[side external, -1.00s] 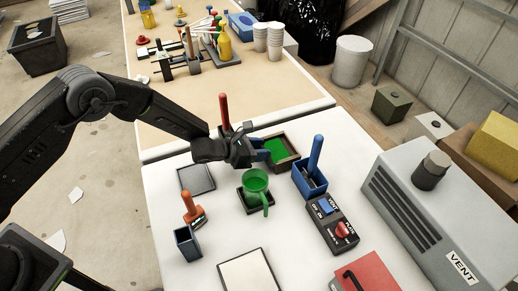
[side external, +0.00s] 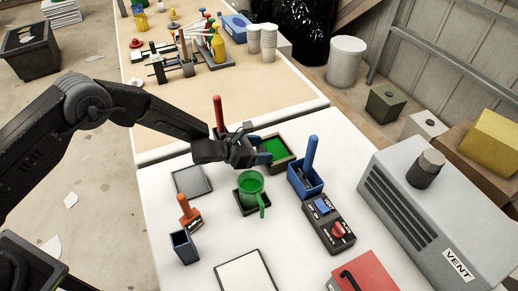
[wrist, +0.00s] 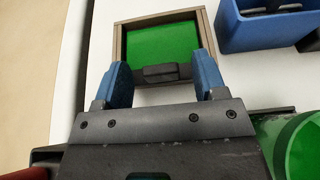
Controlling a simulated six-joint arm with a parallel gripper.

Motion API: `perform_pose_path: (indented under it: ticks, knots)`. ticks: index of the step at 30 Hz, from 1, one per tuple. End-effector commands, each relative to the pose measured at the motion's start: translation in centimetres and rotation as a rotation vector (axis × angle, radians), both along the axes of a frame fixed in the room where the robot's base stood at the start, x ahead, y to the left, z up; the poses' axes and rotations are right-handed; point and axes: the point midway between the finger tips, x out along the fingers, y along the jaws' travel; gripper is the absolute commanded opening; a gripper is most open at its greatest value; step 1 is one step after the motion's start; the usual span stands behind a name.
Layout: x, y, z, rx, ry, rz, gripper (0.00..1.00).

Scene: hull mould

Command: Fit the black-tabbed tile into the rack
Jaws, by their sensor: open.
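A green tile (wrist: 158,40) with a black tab (wrist: 160,73) lies inside a brown wooden frame (wrist: 118,45) in the wrist view. The tab is at the tile's near edge, toward my gripper. My gripper (wrist: 161,80) is open, with one blue finger on each side of the tab and gaps between them. In the side view my gripper (side external: 262,152) is at the near left of the frame (side external: 288,163), and the green tile (side external: 273,148) shows partly behind the fingers. I cannot tell whether the frame is the rack.
A green mug (side external: 250,187) on a dark base stands just in front of my gripper. A blue holder (side external: 305,186) with a blue-handled tool stands close right of the frame. A red handle (side external: 218,115) rises behind my wrist. A grey flat plate (side external: 192,181) lies left.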

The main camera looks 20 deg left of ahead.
Motion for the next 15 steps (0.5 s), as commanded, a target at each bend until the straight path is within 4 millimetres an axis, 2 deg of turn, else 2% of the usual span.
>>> perform_pose_path:
  ticks: [9, 15]
  knots:
    - [-0.1, 0.2, 0.1, 0.001, 0.001, 0.0, 0.67]
    - [-1.4, 1.6, 0.9, 0.001, 0.002, 0.003, 0.67]
